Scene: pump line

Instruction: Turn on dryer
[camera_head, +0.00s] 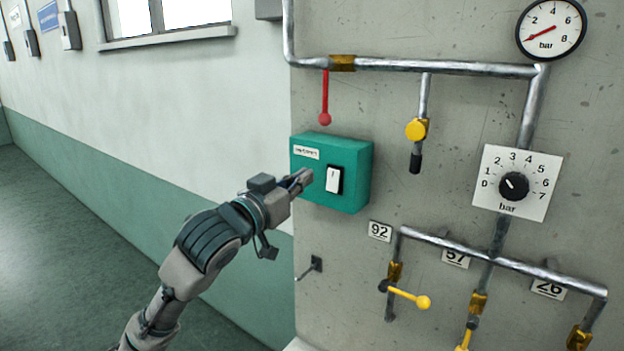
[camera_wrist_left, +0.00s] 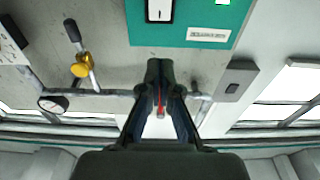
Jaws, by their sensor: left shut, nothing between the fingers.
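A teal box (camera_head: 345,151) with a small white label (camera_head: 306,152) is mounted on the concrete wall. A white rocker switch (camera_head: 334,180) in a black frame sits on its front. My right gripper is not in view.
A red-handled valve (camera_head: 325,112) hangs above the box, and a yellow valve (camera_head: 416,130) is to its right. A pressure dial (camera_head: 550,27), a numbered knob (camera_head: 514,186) and lower pipes with yellow levers (camera_head: 408,296) are further right. A wall peg (camera_head: 311,266) sits below the box.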

